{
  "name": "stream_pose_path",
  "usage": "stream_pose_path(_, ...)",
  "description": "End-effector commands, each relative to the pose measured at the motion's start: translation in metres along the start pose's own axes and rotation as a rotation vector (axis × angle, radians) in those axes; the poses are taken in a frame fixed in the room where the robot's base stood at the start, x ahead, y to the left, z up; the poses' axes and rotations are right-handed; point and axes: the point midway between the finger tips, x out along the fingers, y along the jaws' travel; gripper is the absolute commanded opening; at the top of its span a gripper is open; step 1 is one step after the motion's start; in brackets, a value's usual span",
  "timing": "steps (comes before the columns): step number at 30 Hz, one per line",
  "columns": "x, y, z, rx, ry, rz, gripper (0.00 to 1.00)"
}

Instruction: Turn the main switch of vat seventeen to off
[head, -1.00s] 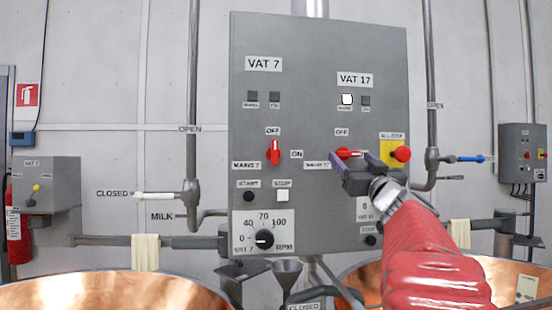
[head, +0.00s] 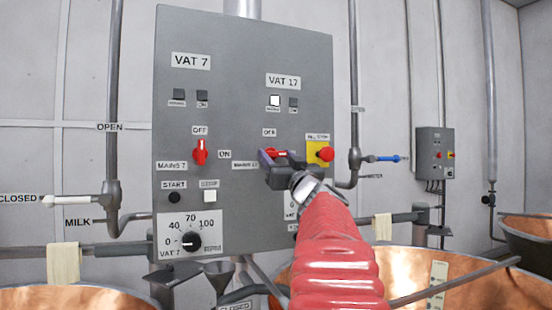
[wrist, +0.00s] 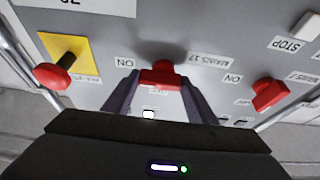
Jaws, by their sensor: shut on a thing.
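The grey control panel (head: 230,60) carries a VAT 17 label (head: 283,82) at its right. Below it is the red main switch of vat 17 (head: 277,152), its handle lying roughly level, with an OFF label (head: 269,132) above. In the wrist view the red switch (wrist: 161,75) sits between my two fingers, beside the MAINS 17 label (wrist: 210,61) and an ON label (wrist: 124,63). My gripper (head: 274,158) is shut on this switch and hides part of it in the head view.
The red all-stop button (head: 327,154) on yellow is close right of my gripper. The red vat 7 switch (head: 200,151) stands upright to the left. One vat 17 lamp (head: 275,100) is lit white. A copper vat (head: 440,270) lies below right.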

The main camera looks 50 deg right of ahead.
Motion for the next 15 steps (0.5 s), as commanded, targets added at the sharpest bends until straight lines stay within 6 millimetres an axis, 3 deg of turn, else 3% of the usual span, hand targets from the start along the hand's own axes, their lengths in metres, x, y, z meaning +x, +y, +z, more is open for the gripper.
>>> stream_pose_path(5, 0.0, -0.0011, -0.0001, 0.0, 0.0, -0.002, 0.29)
stream_pose_path(15, 0.0005, -0.0024, -0.0005, -0.032, 0.001, -0.018, 0.29)
